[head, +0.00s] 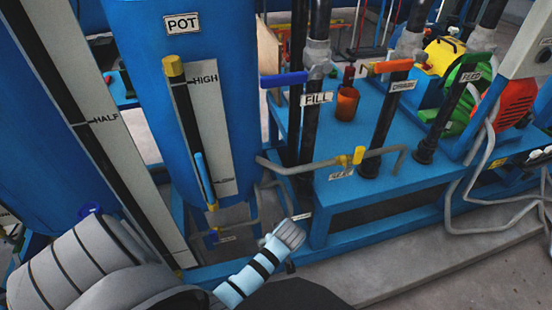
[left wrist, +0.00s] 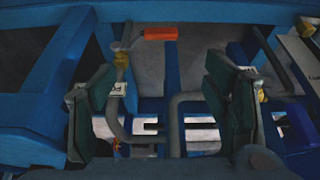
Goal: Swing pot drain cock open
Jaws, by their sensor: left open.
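In the left wrist view my left gripper (left wrist: 166,112) is open, its two dark green fingers wide apart with nothing held between them. A short orange-red handle (left wrist: 160,33) lies crosswise beyond the fingertips, near the top. A yellow fitting (left wrist: 122,60) sits left of it, near a white tag (left wrist: 118,89) partly covered by the left finger. I cannot tell which valve the handle belongs to. In the head view the blue pot (head: 150,100) has a yellow fitting (head: 212,207) at its gauge's lower end. The gripper's fingers cannot be made out there. My right gripper is not visible.
A blue stand (head: 340,205) holds upright pipes with a blue FILL handle (head: 284,79) and an orange DRAIN handle (head: 388,66). A yellow valve (head: 350,158) sits on a grey crossing pipe. Grey bent pipes (left wrist: 183,120) run between the fingers in the wrist view.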

